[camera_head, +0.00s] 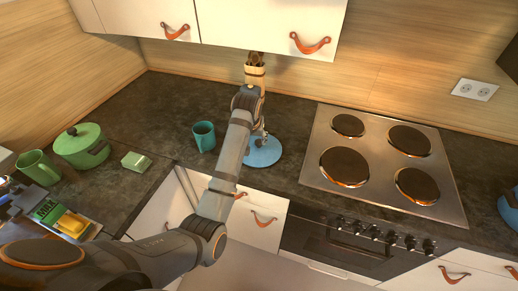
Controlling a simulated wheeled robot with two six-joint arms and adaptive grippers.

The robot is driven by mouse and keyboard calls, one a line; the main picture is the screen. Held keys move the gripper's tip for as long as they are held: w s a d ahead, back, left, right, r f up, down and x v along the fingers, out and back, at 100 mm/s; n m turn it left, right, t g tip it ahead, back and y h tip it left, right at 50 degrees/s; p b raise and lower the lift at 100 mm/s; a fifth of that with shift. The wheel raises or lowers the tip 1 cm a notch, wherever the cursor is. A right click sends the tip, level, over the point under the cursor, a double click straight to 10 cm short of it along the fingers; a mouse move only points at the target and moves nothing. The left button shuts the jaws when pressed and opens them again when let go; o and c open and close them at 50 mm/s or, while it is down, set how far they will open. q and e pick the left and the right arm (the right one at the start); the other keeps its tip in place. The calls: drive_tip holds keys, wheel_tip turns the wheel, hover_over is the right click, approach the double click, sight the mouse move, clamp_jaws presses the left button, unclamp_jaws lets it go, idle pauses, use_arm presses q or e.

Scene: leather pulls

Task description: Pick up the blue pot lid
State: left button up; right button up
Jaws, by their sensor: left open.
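The blue pot lid (264,153) lies on the dark countertop, left of the cooktop. My left arm reaches up from the lower left, and its forearm hides the left part of the lid. My right gripper is out of view.
A teal mug (204,136) stands left of the forearm. The cooktop (318,180) is to the right. A green lidded pot (82,148), a green mug (38,168) and a small green box (136,162) are at the left. White cabinets (275,22) hang above.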

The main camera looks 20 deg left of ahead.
sight(259, 142)
use_arm(q)
drive_tip(key=w, duration=0.1)
drive_tip(key=w+f, duration=0.1)
drive_tip(key=w+f+p, duration=0.1)
drive_tip(key=w, duration=0.1)
drive_tip(key=shift+w+d+f, duration=0.1)
drive_tip(key=shift+d+f, duration=0.1)
drive_tip(key=shift+d, duration=0.15)
drive_tip(key=shift+f+p, duration=0.3)
drive_tip(key=p+x, duration=0.1)
drive_tip(key=x, duration=0.3)
drive_tip(key=shift+a+f, duration=0.1)
drive_tip(key=shift+f, duration=0.3)
drive_tip(key=shift+r, duration=0.1)
clamp_jaws()
